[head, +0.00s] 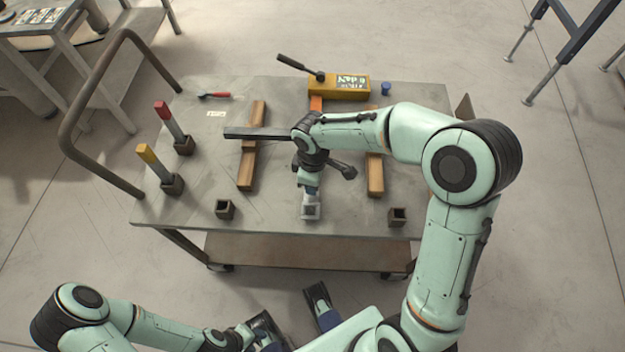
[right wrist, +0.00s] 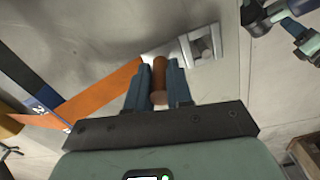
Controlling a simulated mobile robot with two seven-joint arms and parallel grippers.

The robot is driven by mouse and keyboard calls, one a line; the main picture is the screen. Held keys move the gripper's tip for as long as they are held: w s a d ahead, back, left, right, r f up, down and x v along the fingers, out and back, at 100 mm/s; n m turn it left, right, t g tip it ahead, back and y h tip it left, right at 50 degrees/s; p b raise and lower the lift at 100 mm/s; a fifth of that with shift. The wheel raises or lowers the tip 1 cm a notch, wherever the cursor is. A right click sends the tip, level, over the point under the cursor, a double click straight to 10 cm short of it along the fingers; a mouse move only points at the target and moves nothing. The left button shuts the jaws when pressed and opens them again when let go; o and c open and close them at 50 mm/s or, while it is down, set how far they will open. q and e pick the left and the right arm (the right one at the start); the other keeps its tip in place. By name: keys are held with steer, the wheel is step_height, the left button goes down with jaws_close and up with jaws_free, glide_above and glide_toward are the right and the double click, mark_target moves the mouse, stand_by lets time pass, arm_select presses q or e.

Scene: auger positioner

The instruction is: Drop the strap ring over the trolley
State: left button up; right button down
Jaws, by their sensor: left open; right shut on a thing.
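The strap ring (head: 311,211) is a pale metal plate with a square opening. It shows above the front middle of the grey trolley top (head: 265,215); whether it touches is unclear. The right wrist view shows the ring (right wrist: 204,44) just beyond my right gripper's fingertips. My right gripper (right wrist: 157,70) is shut on the brown cylindrical grip (right wrist: 159,82) joined to the ring. An orange strap (right wrist: 100,92) runs from there towards the yellow ratchet box (head: 338,87). My left gripper (head: 268,332) is open and empty, low in front of the trolley.
Two wooden blocks (head: 252,150) lie on the top, with a dark bar (head: 262,134) above the left one. Posts with red (head: 162,108) and yellow (head: 143,150) tips stand at left. Small sockets (head: 225,209) sit near the front corners (head: 397,216). A bent rail (head: 72,120) rises at left.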

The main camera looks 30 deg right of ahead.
arm_select(q)
steer(key=shift+f+b, duration=0.35)
steer(key=shift+f, duration=0.05)
arm_select(e)
steer(key=shift+f, duration=0.6)
steer(key=c, duration=0.9)
jaws_free()
steer(key=shift+c, duration=0.2)
arm_select(q)
steer(key=r+p, duration=0.2)
steer(key=shift+w+r, duration=0.3)
steer(key=shift+w, duration=0.1)
arm_select(e)
step_height(320, 180, up, 13)
steer(key=shift+r, duration=0.2)
arm_select(q)
steer(key=shift+s, duration=0.1)
